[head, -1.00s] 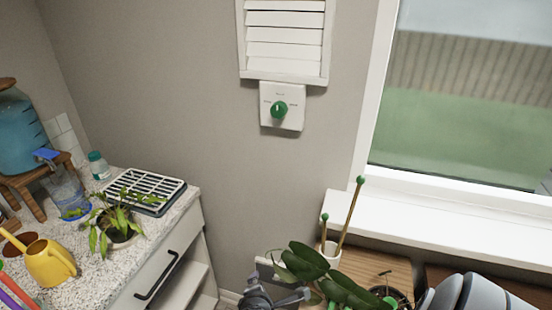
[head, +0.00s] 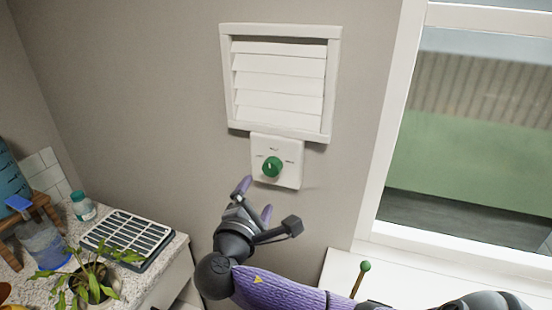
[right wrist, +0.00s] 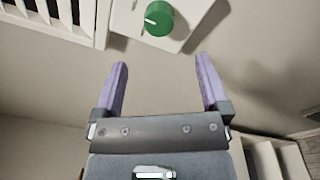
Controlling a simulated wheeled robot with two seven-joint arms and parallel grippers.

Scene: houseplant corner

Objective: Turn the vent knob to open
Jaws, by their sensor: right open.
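The green vent knob (head: 272,167) sits on a white square plate (head: 291,176) on the wall. Its pale pointer line faces up, slightly left, in the head view. The white slatted vent (head: 280,85) is right above the plate. My right gripper (head: 256,198) is open and empty, just below the knob and apart from it. In the right wrist view the knob (right wrist: 159,18) lies beyond the two purple fingertips (right wrist: 161,62), above the gap between them. The plate's small labels are too blurred to read. My left gripper is out of view.
A window (head: 470,130) with a white frame and sill is at the right. A speckled counter at lower left holds a black-and-white rack (head: 125,238), a potted plant (head: 92,280) and bottles. A green-tipped stick (head: 362,278) rises near the sill. The wall around the knob is clear.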

